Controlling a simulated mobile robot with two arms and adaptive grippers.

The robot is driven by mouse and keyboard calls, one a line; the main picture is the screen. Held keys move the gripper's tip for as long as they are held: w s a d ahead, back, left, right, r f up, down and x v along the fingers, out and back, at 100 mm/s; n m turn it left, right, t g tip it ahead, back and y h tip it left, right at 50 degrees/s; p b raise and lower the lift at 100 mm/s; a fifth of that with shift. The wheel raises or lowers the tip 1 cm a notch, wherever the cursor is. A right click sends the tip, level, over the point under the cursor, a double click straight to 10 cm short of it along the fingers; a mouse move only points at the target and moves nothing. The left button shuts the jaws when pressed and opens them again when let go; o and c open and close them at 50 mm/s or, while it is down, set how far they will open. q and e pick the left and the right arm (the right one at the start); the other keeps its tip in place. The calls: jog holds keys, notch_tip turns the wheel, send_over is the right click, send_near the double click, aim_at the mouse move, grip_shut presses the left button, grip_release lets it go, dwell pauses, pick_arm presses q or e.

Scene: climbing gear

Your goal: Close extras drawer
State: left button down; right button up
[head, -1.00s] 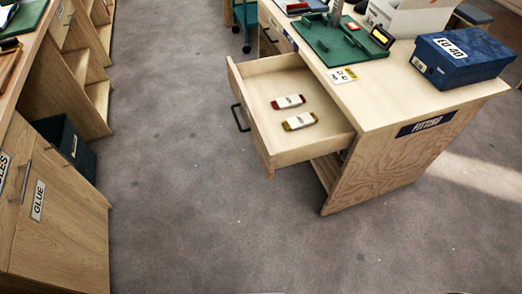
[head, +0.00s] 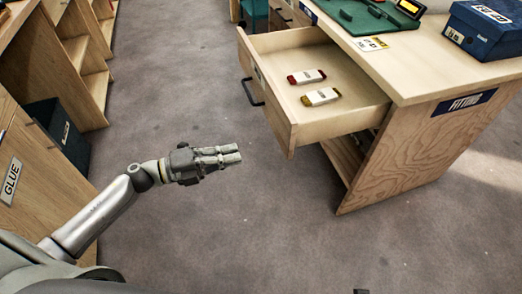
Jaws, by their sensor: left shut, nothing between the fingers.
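The wooden drawer (head: 318,125) stands pulled out from the left side of the fitting desk (head: 430,85). It has a dark bar handle (head: 252,92) on its front. Inside lie a red-ended item (head: 306,77) and a yellow-ended item (head: 320,97), both with white labels. My left gripper (head: 238,154) is in front of the drawer, to the lower left of the handle, apart from it. Its fingers are together and hold nothing.
A blue box (head: 485,32) and a green mat (head: 375,17) are on the desk top. On the left are a wooden cabinet labelled GLUE (head: 35,195), a dark bin (head: 60,130) and open shelving (head: 90,50). The carpet between cabinet and desk is clear.

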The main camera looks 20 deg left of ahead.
aim_at(289, 139)
pick_arm(q)
jog(key=x, duration=1.3)
jog(key=shift+w, duration=0.15)
pick_arm(e)
jog(key=shift+f, duration=0.25)
pick_arm(q)
jog(key=shift+d, duration=0.1)
pick_arm(e)
jog(key=shift+r, duration=0.1)
